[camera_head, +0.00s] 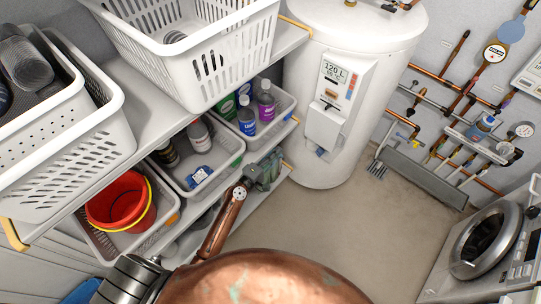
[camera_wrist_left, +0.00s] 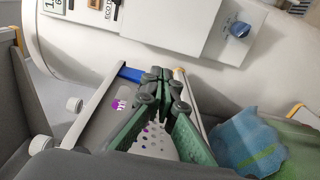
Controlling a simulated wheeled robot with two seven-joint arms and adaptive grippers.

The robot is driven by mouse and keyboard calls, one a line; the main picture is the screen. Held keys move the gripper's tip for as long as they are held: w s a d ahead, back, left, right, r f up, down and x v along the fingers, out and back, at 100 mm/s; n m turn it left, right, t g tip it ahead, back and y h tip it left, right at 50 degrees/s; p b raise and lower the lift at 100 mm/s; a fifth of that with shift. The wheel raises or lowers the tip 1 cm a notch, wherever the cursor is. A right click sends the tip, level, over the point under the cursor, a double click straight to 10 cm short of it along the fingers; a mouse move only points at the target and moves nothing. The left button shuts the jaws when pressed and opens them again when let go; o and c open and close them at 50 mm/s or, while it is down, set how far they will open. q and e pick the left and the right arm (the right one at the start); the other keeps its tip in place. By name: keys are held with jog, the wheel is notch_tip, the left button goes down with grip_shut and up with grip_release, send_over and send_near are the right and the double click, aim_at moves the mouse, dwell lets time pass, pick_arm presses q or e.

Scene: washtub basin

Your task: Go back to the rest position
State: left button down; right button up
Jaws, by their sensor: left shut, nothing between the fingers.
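My left gripper (camera_head: 265,172) is beside the shelf rack, in front of the lower shelves and left of the water heater's foot. Its copper-coloured arm comes up from the bottom of the head view. In the left wrist view its green, dark-jointed fingers (camera_wrist_left: 162,75) are together at the tips, with nothing between them. My right gripper shows in neither view.
The white water heater (camera_head: 345,90) stands behind the gripper. Bins with bottles (camera_head: 265,105) and a red bucket (camera_head: 118,202) fill the shelves at left. White baskets (camera_head: 205,65) stand above. A washing machine (camera_head: 485,245) is at right. Beige floor (camera_head: 350,225) between is clear.

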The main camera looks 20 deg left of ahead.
pick_arm(q)
jog(key=s+a+f+m+g+y, duration=0.1)
jog(key=s+a+f+m+g, duration=0.15)
jog(key=s+f, duration=0.8)
jog(key=s+a+f+m+g+y, duration=0.1)
jog(key=s+a+f+m+g, duration=0.35)
jog(key=f, duration=1.05)
jog(key=s+f+g+y, duration=0.2)
jog(key=s+f, duration=0.8)
jog(key=f, duration=0.2)
jog(key=s+a+f+m+g, duration=0.1)
jog(key=s+f, duration=0.4)
jog(key=s, duration=0.8)
jog(key=s+a+f+m+g+y+p, duration=0.1)
jog(key=s+f+m+g, duration=0.3)
jog(key=s, duration=1)
jog(key=s+a+f+m+g, duration=0.2)
jog(key=s+f, duration=0.4)
jog(key=s, duration=0.7)
jog(key=shift+s+a+m+g+y, duration=0.35)
jog(key=shift+a+m+g+y, duration=0.1)
jog(key=shift+m, duration=0.55)
